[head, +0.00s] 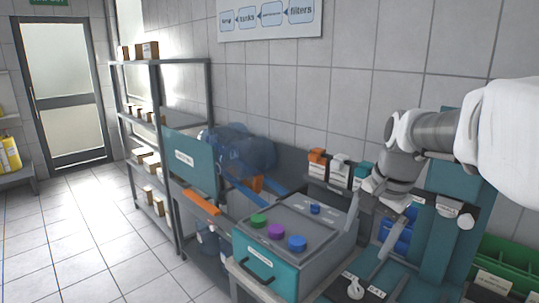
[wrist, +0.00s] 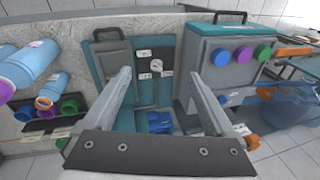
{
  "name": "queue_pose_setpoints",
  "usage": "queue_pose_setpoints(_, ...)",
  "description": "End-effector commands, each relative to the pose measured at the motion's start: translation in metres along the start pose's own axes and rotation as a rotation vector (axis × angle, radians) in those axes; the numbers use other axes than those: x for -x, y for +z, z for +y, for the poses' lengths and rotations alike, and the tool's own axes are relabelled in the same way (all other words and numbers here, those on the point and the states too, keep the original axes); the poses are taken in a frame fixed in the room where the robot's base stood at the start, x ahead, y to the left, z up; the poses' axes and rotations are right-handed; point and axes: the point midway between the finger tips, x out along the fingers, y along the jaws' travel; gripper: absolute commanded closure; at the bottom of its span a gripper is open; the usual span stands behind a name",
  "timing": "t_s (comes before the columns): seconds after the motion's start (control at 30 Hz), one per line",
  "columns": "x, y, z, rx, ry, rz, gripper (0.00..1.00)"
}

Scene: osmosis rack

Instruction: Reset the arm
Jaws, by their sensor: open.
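My gripper (head: 364,238) hangs from my white and grey arm at the right of the head view, with its fingers pointing down. In the wrist view the two fingers of my gripper (wrist: 159,82) are wide apart with nothing between them. Below them is a teal and grey panel (wrist: 111,62) with a black handle and a small white round knob (wrist: 156,66). The fingers appear to be above the panel. I cannot tell the exact gap.
A teal-fronted grey box (head: 270,268) with green, purple and blue knobs stands left of my gripper. White-labelled cartridges (head: 340,170) stand behind. Blue and white canisters (wrist: 36,64) lie left in the wrist view. A green bin (head: 510,250) is at far right. Open floor (head: 80,245) is at left.

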Motion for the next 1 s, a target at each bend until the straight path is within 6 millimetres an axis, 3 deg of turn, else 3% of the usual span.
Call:
queue_pose_setpoints(0.3,0.029,0.064,0.035,0.322,-0.059,0.074,0.10)
queue_pose_setpoints(0.6,0.034,0.119,0.074,0.631,-0.073,0.175,0.10)
queue_pose_setpoints(0.8,0.028,0.146,0.098,0.806,-0.060,0.243,0.10)
queue_pose_setpoints(1.0,0.023,0.157,0.110,0.894,-0.046,0.279,0.10)
